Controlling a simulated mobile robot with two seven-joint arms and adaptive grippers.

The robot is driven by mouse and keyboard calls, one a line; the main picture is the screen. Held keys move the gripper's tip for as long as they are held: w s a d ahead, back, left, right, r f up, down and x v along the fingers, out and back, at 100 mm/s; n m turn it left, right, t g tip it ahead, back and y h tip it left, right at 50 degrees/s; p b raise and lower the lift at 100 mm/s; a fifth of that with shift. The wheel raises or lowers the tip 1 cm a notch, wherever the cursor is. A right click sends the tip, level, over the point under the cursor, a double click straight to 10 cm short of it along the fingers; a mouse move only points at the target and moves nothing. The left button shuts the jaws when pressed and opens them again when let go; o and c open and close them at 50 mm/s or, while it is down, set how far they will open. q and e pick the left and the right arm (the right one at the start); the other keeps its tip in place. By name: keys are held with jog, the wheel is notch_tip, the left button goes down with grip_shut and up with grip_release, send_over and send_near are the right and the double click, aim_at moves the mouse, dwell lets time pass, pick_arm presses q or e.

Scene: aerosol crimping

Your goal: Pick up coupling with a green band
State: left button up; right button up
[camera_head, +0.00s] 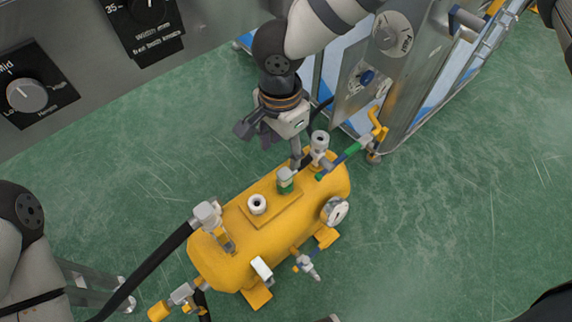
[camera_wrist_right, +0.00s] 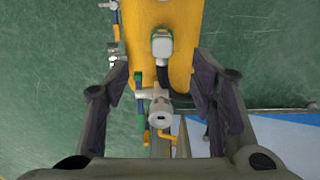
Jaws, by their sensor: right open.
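The coupling with a green band (camera_head: 286,181) stands upright on top of the yellow tank (camera_head: 235,262). It has a pale grey top above the green band. In the right wrist view the coupling (camera_wrist_right: 162,44) lies on the picture's midline, a little beyond the fingertips. My right gripper (camera_head: 276,148) hangs above the back part of the tank, close behind the coupling. Its fingers (camera_wrist_right: 161,74) are spread wide with nothing between them touching. One finger partly overlaps the coupling's surroundings in the head view. My left gripper is out of the frame; only my left arm shows.
A grey fitting (camera_head: 319,142) with a green-handled valve (camera_head: 344,155) stands at the tank's right end. A white ring port (camera_head: 257,204) and another grey fitting (camera_head: 207,214) with a black hose are to the left. A metal cabinet (camera_head: 412,75) stands behind. Green floor is open at right.

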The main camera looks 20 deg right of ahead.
aim_at(284, 173)
jog(key=f, duration=0.4)
jog(key=f+b, duration=0.1)
jog(key=f, duration=0.3)
jog(key=f+b, duration=0.1)
jog(key=f, duration=0.2)
jog(key=shift+w+d+f, duration=0.3)
jog(key=shift+f, duration=0.1)
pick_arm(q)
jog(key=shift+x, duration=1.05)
pick_arm(e)
grip_shut()
